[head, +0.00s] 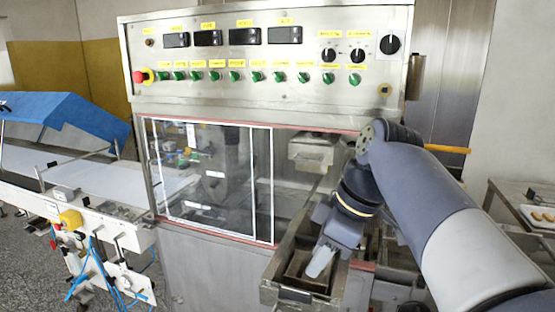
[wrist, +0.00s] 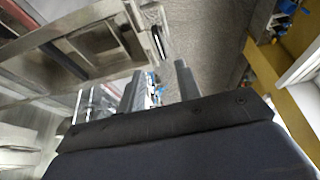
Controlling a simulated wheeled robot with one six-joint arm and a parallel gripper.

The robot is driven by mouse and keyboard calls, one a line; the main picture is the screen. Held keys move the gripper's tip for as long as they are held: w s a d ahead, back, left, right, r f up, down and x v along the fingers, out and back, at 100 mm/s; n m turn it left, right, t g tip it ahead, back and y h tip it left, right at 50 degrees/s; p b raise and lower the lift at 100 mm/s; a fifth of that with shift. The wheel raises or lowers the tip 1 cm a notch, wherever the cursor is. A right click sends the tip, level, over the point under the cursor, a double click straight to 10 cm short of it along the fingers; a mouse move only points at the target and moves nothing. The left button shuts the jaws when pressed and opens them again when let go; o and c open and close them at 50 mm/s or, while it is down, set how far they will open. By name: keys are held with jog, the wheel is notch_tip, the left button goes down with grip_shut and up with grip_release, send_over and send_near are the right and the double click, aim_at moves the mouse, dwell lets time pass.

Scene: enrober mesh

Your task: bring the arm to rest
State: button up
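My gripper (head: 320,264) hangs at the end of my bent arm, over the open steel trough (head: 268,293) at the front of the machine. In the head view its light grey end points down and left, and I cannot tell whether it touches the trough. In the wrist view the two dark fingers of my gripper (wrist: 157,85) stand apart. Nothing is held between them; only distant blue and white parts show through the gap.
The steel machine has a control panel (head: 260,60) and a clear window (head: 210,180) left of my arm. A white conveyor belt (head: 90,178) with a blue cover (head: 70,118) lies at the left. A tray with food pieces (head: 538,214) is at the right edge.

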aim_at(295, 290)
jog(key=x, duration=0.8)
jog(key=shift+a+f, duration=0.2)
jog(key=shift+f, duration=0.15)
jog(key=shift+a+f, duration=0.1)
jog(key=shift+f, duration=0.05)
jog(key=shift+m+t, duration=0.4)
jog(key=shift+m, duration=0.6)
jog(key=shift+s+m+t+h+p, duration=0.15)
jog(key=shift+m+t+h, duration=0.3)
jog(key=shift+m, duration=1.05)
jog(key=shift+m+t+h+p, duration=0.2)
jog(key=shift+m+t+h, duration=0.25)
jog(key=shift+m, duration=1.05)
